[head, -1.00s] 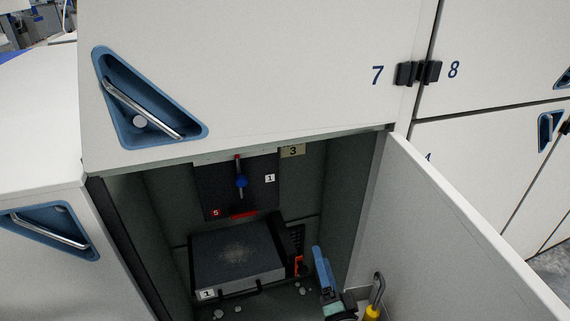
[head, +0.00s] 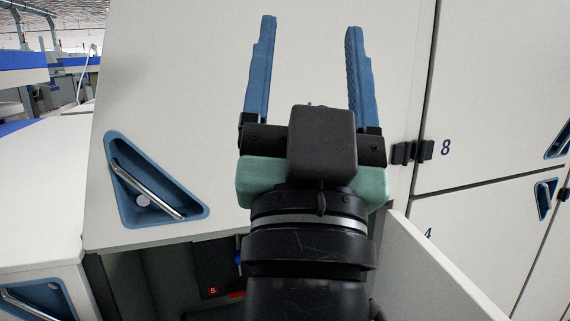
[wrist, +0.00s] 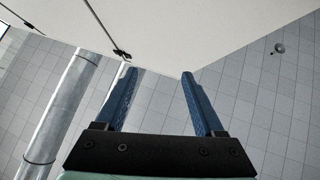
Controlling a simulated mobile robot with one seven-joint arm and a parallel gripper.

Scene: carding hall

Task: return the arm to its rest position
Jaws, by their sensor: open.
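My gripper (head: 311,28) is raised in front of the white cabinet's upper panel (head: 190,80) in the head view. Its two blue fingers point up and are spread apart, with nothing between them. In the wrist view my gripper (wrist: 160,75) is also open and empty, with a pale panel beyond the fingertips. My arm hides much of the open compartment (head: 165,275) below.
The compartment door (head: 440,265) stands open at the lower right. A blue triangular recess with a metal handle (head: 150,190) is left of my arm. Black latches (head: 412,152) sit at the panel's right edge. The wrist view shows a silver pipe (wrist: 60,110) over tiles.

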